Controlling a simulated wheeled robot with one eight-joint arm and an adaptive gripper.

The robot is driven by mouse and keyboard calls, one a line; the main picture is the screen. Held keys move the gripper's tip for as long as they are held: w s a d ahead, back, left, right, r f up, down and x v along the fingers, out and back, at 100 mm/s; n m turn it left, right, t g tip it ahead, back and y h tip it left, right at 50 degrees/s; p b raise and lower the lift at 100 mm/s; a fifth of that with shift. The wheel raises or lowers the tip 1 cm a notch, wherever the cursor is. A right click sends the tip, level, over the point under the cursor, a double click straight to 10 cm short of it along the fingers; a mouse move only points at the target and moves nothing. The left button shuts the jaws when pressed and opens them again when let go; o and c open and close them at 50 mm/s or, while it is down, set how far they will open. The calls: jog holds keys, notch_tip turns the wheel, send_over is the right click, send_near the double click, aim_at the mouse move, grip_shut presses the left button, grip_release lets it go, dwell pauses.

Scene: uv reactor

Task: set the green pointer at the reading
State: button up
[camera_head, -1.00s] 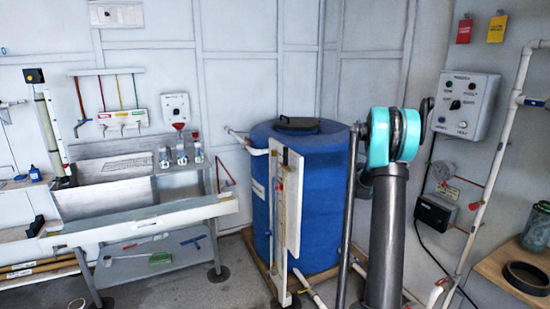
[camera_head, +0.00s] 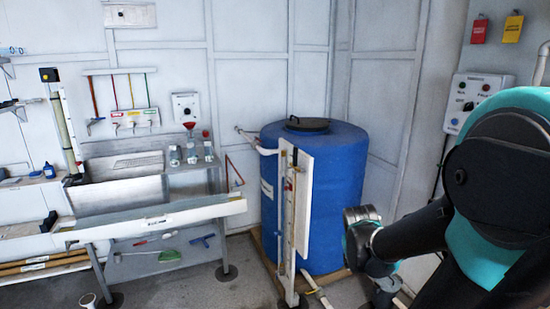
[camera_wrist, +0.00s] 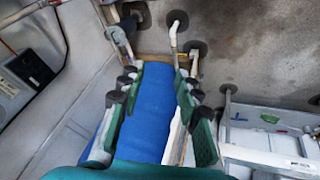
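A tall white gauge board (camera_head: 302,205) stands upright against the front of the blue tank (camera_head: 340,190). A narrow upright strip (camera_head: 286,200) with a small reddish part runs along its left side. I cannot make out a green pointer or the reading at this size. My gripper (camera_wrist: 157,82) is open and empty in the wrist view, its two green-and-black fingers spread. The blue tank (camera_wrist: 150,110) shows between the fingers, and a white edge, probably the board (camera_wrist: 174,140), shows beside the right finger. In the head view my arm's end is right of the tank, low down.
A metal bench (camera_head: 150,222) with a long trough stands left of the tank. White pipes (camera_head: 318,295) run along the floor at the tank's base. A control box (camera_head: 472,100) hangs on the right wall. Some floor is clear between bench and tank.

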jog(key=s+a+f+y, duration=0.2)
jog(key=s+a+f, duration=0.2)
jog(key=s+a, duration=0.3)
jog(key=w+d+r+m+t+h, duration=0.1)
jog(key=w+d+r+m+h, duration=0.35)
jog(key=w+d, duration=1)
jog(key=w+d+r+m+h, duration=0.2)
jog(key=w+d+r+h, duration=0.45)
jog(key=w+d, duration=0.8)
jog(key=w+d+r+m+t+h, duration=0.1)
jog(key=w+d+r+m+h, duration=0.4)
jog(key=w+d, duration=1)
jog(key=w+d+n, duration=0.1)
jog(key=w+d, duration=0.7)
jog(key=d, duration=0.5)
jog(key=shift+w+r, duration=0.15)
jog(key=shift+r, duration=0.15)
jog(key=shift+n, duration=0.25)
jog(key=shift+c, duration=0.4)
grip_shut()
